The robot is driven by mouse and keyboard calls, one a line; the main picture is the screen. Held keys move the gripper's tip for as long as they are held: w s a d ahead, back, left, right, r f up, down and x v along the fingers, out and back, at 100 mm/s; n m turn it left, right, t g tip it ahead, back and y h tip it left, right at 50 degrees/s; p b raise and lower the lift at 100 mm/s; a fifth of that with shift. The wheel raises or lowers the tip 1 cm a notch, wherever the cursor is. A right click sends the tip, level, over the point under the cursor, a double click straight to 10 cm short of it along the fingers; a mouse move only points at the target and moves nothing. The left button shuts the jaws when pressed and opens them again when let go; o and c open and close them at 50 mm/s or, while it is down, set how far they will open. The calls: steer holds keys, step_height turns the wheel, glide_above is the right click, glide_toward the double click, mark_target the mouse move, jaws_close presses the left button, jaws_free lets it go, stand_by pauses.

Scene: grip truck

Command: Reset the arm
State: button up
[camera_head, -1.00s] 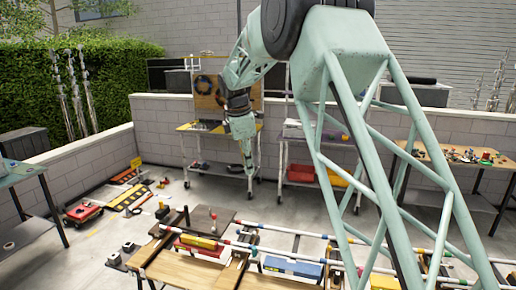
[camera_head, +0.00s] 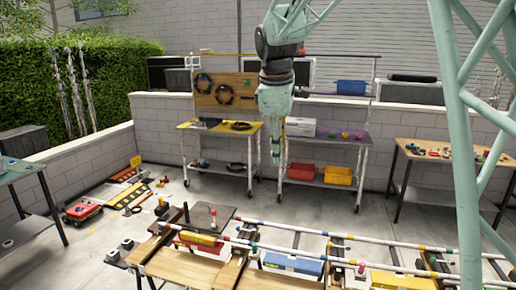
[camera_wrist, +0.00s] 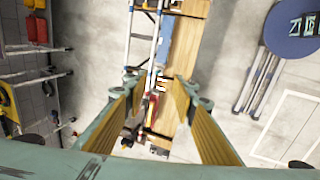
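My gripper (camera_head: 276,148) hangs pointing down in the middle of the head view, in front of the two wheeled carts at the back wall. In the wrist view my gripper (camera_wrist: 160,88) shows two yellow-lined fingers standing well apart. Nothing is held between them. Below and beyond the fingers the wrist view shows the long wooden bench (camera_wrist: 186,45) and the railed frame beside it, clear of the fingertips. My pale green arm links cross the top and right of the head view.
A yellow-topped cart (camera_head: 218,127) and a purple-topped cart (camera_head: 340,139) stand at the back. A red bin (camera_head: 302,172) and a yellow bin (camera_head: 339,175) sit on the lower shelf. A wooden table (camera_head: 445,150) is at right. Striped rails (camera_head: 300,229) cross the foreground.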

steer(key=s+d+r+m+b, duration=0.15)
steer(key=s+d+m, duration=0.3)
steer(key=s, duration=0.85)
steer(key=s+d+r+m+b, duration=0.1)
steer(key=s+d+m+b, duration=0.15)
steer(key=s+d, duration=0.7)
steer(key=s+f+m+b, duration=0.1)
steer(key=s+f+m, duration=0.3)
steer(key=s, duration=1.1)
steer(key=s+f+m+b, duration=0.1)
steer(key=s+f+m, duration=0.3)
steer(key=s, duration=1.1)
step_height(320, 180, down, 3)
steer(key=shift+d+f+t+y, duration=0.1)
steer(key=shift+d+t+y, duration=0.1)
steer(key=shift+t+y, duration=0.2)
